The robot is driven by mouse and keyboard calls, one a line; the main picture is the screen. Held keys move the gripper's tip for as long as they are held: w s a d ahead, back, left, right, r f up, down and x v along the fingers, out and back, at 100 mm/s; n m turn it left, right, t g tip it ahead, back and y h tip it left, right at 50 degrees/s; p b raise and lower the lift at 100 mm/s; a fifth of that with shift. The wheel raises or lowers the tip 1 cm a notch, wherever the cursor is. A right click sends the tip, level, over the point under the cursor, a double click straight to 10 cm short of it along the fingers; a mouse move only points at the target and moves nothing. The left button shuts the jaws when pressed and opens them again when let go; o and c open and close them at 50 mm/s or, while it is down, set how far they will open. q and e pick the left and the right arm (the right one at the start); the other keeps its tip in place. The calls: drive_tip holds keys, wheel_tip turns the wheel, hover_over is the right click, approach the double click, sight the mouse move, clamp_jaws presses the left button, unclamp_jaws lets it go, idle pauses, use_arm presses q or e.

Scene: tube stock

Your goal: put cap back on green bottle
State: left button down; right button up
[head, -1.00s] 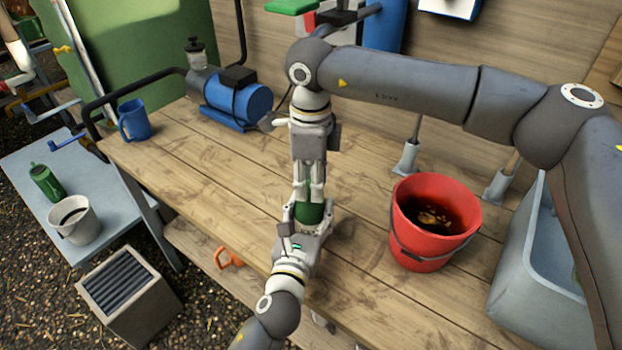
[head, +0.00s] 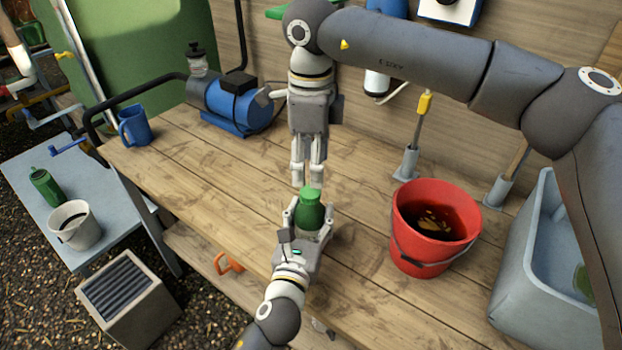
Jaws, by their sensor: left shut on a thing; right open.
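The green bottle (head: 309,215) stands upright above the wooden bench, near its front edge. My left gripper (head: 311,224) is shut on it, with a finger on each side of the body. A green cap (head: 311,194) sits on top of the bottle and looks level; whether it is fully seated I cannot tell. My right gripper (head: 307,179) points down just above the cap, open and empty, with a small gap between its fingertips and the cap.
A red bucket (head: 402,225) with dark contents stands right of the bottle. A grey-blue sink (head: 520,265) is farther right. A blue pump (head: 238,106) and blue mug (head: 133,122) are at the back left. The left bench area is clear.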

wheel_tip(320, 180, up, 6)
drive_tip(key=shift+f, duration=0.1)
use_arm(q)
drive_tip(key=c, duration=0.5)
unclamp_jaws()
drive_tip(key=shift+s, duration=0.1)
drive_tip(key=v, duration=1.1)
drive_tip(key=shift+s+f, duration=0.1)
drive_tip(key=shift+s, duration=0.3)
drive_tip(key=shift+a, duration=0.1)
